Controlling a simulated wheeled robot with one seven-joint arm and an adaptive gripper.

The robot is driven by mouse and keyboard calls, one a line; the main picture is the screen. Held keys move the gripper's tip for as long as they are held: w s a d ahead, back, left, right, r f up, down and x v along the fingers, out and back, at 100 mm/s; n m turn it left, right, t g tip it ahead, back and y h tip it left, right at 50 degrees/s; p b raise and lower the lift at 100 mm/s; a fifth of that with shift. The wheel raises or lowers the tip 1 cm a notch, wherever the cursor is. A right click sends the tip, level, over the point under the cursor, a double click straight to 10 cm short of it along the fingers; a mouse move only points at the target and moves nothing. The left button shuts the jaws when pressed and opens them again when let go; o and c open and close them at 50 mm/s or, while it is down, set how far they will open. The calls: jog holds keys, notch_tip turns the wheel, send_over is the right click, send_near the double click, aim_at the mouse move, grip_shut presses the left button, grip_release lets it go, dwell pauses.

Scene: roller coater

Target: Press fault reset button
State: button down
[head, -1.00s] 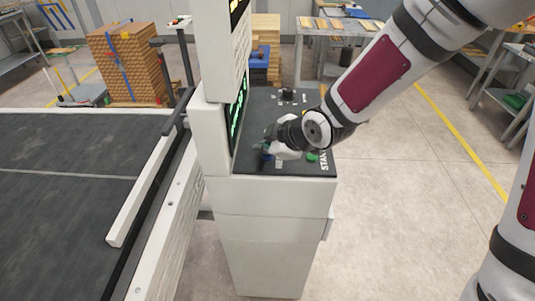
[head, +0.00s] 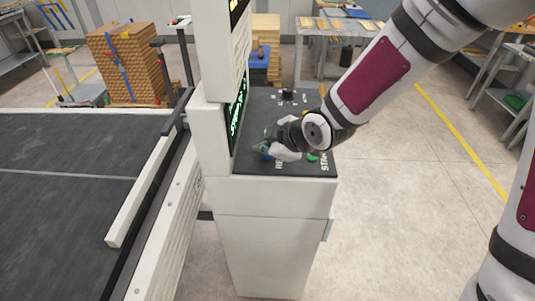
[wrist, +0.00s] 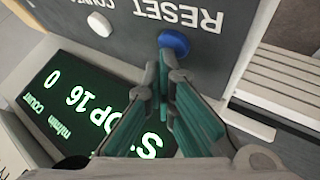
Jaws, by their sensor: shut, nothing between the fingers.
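The blue button (wrist: 173,43) sits beside the upside-down RESET lettering (wrist: 178,17) on the dark panel in the wrist view. In the head view a bit of the blue button (head: 267,158) shows just below my gripper (head: 262,148), and part of its label shows beside it. My gripper (wrist: 166,72) is shut and empty, with its teal-padded fingers pointing at the blue button. The fingertips overlap the button's near edge in the wrist view. I cannot tell whether they touch it.
A screen (wrist: 85,105) with green text stands beside the panel. A white button (wrist: 100,24) is left of the blue one. A green button (head: 312,157) by the START label lies right of my gripper. A conveyor bed (head: 60,215) is at left.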

aim_at(266, 157)
jog(key=shift+r+p, duration=0.6)
jog(key=shift+r, duration=0.15)
notch_tip(266, 157, up, 5)
jog(key=p, duration=0.4)
jog(key=shift+s+f, duration=0.1)
dwell(0.7)
